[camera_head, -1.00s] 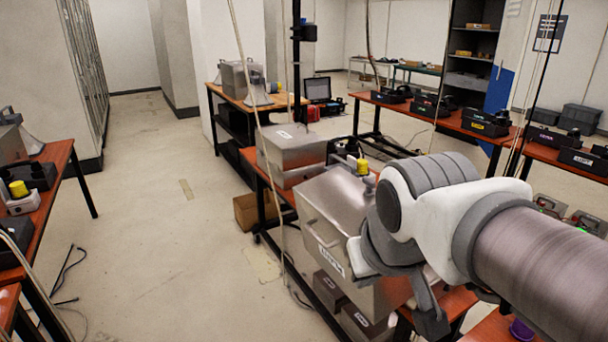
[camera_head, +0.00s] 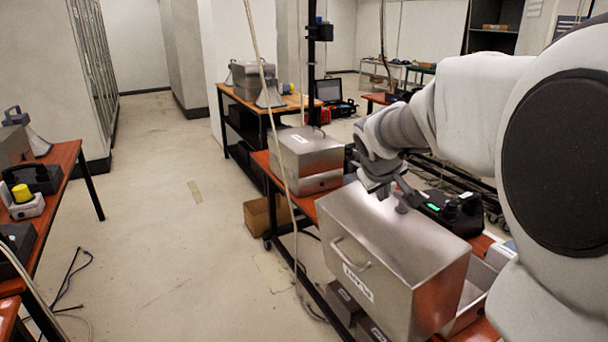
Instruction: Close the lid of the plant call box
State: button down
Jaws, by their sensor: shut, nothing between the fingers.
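A large brushed-metal box (camera_head: 385,262) stands on the red-brown table in front of me, and I take it for the plant call box. Its lid carries a handle (camera_head: 349,262) and a white label, too blurred to read, on the near left face. The lid looks raised and tilted, with the open metal base (camera_head: 474,300) showing at its right. My gripper (camera_head: 403,205) is shut and empty at the lid's upper surface. It seems to touch the lid, but I cannot tell for sure. My arm hides part of the right side.
A smaller closed metal box (camera_head: 305,152) stands behind on the same table. A black device with a green light (camera_head: 450,210) lies behind the big lid. A cable hangs at the left of the boxes. The floor aisle (camera_head: 170,240) at left is clear.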

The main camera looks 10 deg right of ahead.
aim_at(392, 219)
jog(key=x, duration=0.6)
jog(key=shift+w+d+f, duration=0.1)
jog(key=shift+w+f, duration=0.05)
jog(key=shift+f, duration=0.15)
jog(key=shift+w+d+r+p, duration=0.2)
jog(key=shift+d+p, duration=0.25)
jog(key=shift+d, duration=0.1)
jog(key=shift+w+d+r+p, duration=0.25)
jog(key=shift+d+p, duration=0.15)
jog(key=shift+d, duration=0.2)
jog(key=shift+w+d, duration=0.2)
jog(key=shift+d, duration=0.5)
jog(key=shift+w+r+p, duration=0.1)
jog(key=shift+r+p, duration=0.05)
jog(key=shift+p, duration=0.3)
